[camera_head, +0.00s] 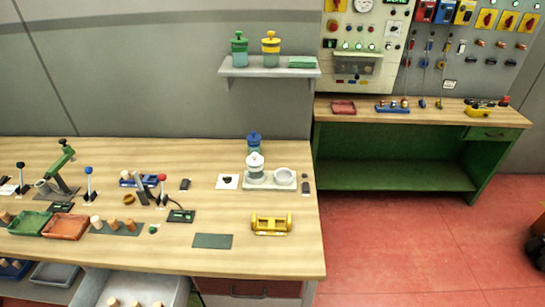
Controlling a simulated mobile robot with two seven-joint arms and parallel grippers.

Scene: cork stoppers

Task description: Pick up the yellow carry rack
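The yellow carry rack (271,229) stands upright on the near wooden workbench (225,260), close to its right end. It has raised ends and seems empty, though it is too small to be sure. Nothing touches it. Neither of my grippers shows in the head view.
A dark green mat (212,241) lies left of the rack. Behind it, a pale tray (257,186) holds a white-lidded jar (255,166) and a bowl. Corks stand on a plate (130,231) further left. A green bench (395,160) stands back right. Red floor (400,250) is open between.

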